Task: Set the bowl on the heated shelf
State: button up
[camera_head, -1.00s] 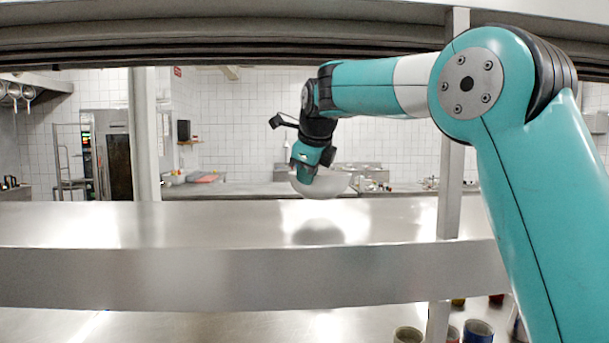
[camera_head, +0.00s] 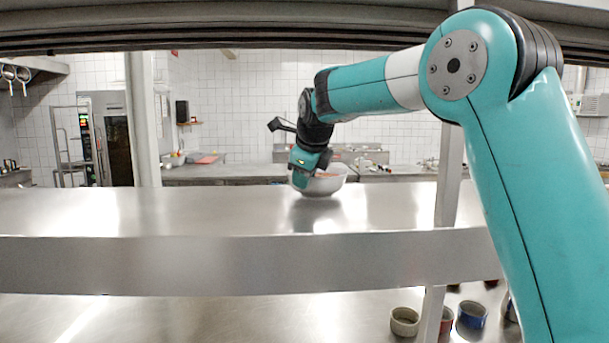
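The white bowl (camera_head: 333,186) is at the middle of the view, upright or nearly so, low over the far part of the steel heated shelf (camera_head: 150,215). Its dark reflection lies on the shelf just below it. I cannot tell for sure whether its base touches the surface. My gripper (camera_head: 303,181) reaches down at the left side of the bowl and holds it by the rim. The fingertips are too small and partly hidden to see clearly. Something orange-brown shows inside the bowl.
A steel post (camera_head: 449,185) rises at the shelf's right, near my arm. The shelf is bare to the left. Below it, several small cups, including a beige one (camera_head: 404,321) and a blue one (camera_head: 472,315), stand on the lower counter. A shutter edge runs above.

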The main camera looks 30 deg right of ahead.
jog(key=b+v, duration=0.2)
jog(key=v, duration=1)
jog(key=n+g+y, duration=0.1)
jog(key=n+y, duration=0.1)
jog(key=n, duration=1)
send_over(296, 236)
jog(key=w+d, duration=0.2)
notch_tip(296, 236, down, 8)
jog(key=shift+f, duration=0.2)
jog(key=s+a+f+n+g+y, duration=0.1)
jog(key=s+a+f+n, duration=0.2)
jog(key=s+f+n, duration=0.2)
jog(key=s+a+f+n+g+y, duration=0.1)
jog(key=s+a+f+n+g, duration=0.1)
jog(key=s+f+n, duration=0.4)
jog(key=s+a+f+n+g+y, duration=0.1)
jog(key=s+a+f+n, duration=0.4)
jog(key=s+n, duration=0.7)
jog(key=s+f+g, duration=0.1)
jog(key=s, duration=0.1)
jog(key=shift+s, duration=0.4)
